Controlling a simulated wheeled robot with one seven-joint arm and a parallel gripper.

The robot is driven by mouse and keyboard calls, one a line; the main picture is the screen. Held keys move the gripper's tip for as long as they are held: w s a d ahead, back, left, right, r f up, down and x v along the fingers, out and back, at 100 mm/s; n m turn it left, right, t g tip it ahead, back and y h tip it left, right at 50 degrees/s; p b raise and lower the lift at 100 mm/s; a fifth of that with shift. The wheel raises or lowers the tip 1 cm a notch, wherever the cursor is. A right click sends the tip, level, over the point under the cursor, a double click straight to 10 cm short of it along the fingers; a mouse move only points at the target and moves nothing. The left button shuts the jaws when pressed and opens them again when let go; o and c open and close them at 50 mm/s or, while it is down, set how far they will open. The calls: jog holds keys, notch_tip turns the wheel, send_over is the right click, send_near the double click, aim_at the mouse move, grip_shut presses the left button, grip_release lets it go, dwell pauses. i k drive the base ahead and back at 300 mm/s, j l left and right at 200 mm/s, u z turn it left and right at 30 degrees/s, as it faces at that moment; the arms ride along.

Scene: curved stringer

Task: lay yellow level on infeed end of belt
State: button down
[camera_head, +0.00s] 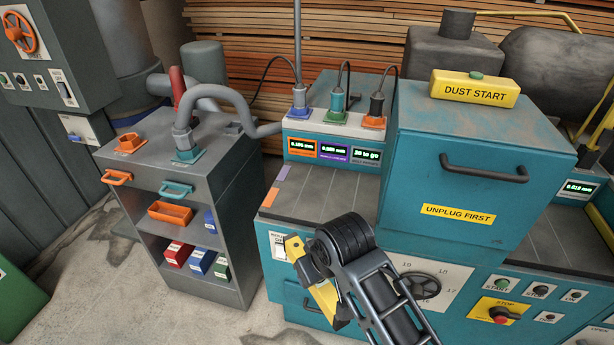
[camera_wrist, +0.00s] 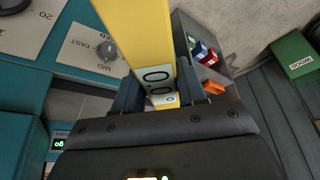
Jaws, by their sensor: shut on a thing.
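The yellow level (camera_head: 325,297) is in my gripper (camera_head: 308,268), in front of the teal machine's left side and apart from the belt. In the wrist view the level (camera_wrist: 138,35) runs from the top edge down between the two dark fingers of my gripper (camera_wrist: 158,95), which are shut on it. A pale end with round marks shows between the fingers. The grey belt (camera_head: 318,178) shows bare on the machine's left side, with orange and purple patches at its left edge. My wrist hides part of the machine front below it.
A teal hood (camera_head: 470,170) with a handle stands over the belt's middle. A yellow DUST START box (camera_head: 475,88) sits on top. Plugs (camera_head: 337,105) with cables stand on a ledge behind the belt. A grey cart (camera_head: 185,150) with bins stands at left. The floor between is clear.

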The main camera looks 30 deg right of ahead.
aim_at(326, 194)
jog(key=i+j+z, duration=0.1)
jog(key=j, duration=0.35)
jog(key=i+j, duration=0.2)
jog(key=j, duration=0.2)
jog(key=i+j+z, duration=0.15)
jog(key=j, duration=0.3)
jog(key=i+j, duration=0.15)
jog(key=j, duration=0.3)
jog(key=i+j+z, duration=0.15)
jog(key=j, duration=0.3)
jog(key=i+l, duration=0.1)
jog(key=i, duration=0.6)
